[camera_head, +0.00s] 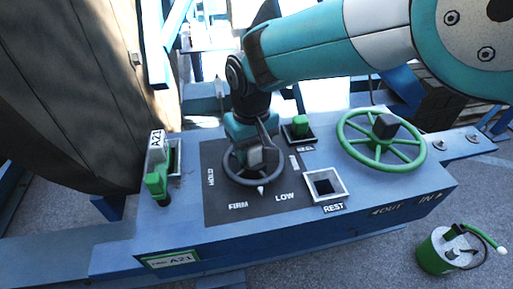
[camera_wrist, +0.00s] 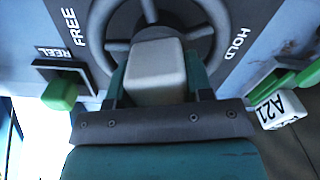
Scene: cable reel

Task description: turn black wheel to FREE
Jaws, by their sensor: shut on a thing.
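The black wheel (camera_head: 235,173) lies on a dark panel (camera_head: 222,215) on top of the blue bench. Its white pointer (camera_head: 261,190) points toward the front, between the FIRM and LOW labels. In the wrist view the wheel (camera_wrist: 205,28) shows its rim and spokes, with FREE (camera_wrist: 75,28) on the left and HOLD (camera_wrist: 238,42) on the right. My gripper (camera_head: 256,140) comes down on the wheel from above and behind. In the wrist view my gripper (camera_wrist: 156,90) is shut on the wheel's pale grey knob (camera_wrist: 155,65). My arm hides part of the panel's back.
A green block (camera_head: 300,124) stands in the REEL socket, close right of my gripper. The REST socket (camera_head: 324,185) looks empty. A green handwheel (camera_head: 366,156) stands to the right. A green lever (camera_head: 156,184) with an A21 tag (camera_head: 157,140) stands left, beside the large reel (camera_head: 80,100).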

